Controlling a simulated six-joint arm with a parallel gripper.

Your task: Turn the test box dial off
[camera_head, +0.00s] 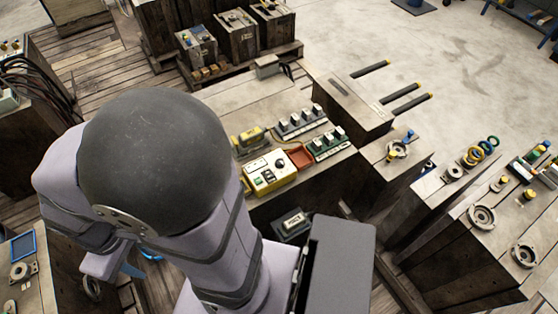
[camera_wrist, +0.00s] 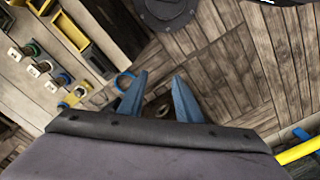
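The test box is most likely the yellow-edged box with a pale top (camera_head: 270,172) on the wooden bench in the head view. A round black dial (camera_head: 281,164) shows on its top, with a second dark round part nearer the front. The dial's setting is too small to read. My gripper (camera_wrist: 158,86) shows two blue fingers spread apart with nothing between them in the wrist view. It points down at wooden planks, away from the box. In the head view my arm covers most of the gripper, to the lower left of the box. I cannot make out the test box in the wrist view.
A red tray (camera_head: 299,155) and rows of small blocks (camera_head: 328,143) crowd the box on the bench. Dark rods (camera_head: 400,97) stick out beyond the bench. A black labelled block (camera_head: 293,222) sits lower, in front. A blue ring (camera_wrist: 123,82) lies near my left finger.

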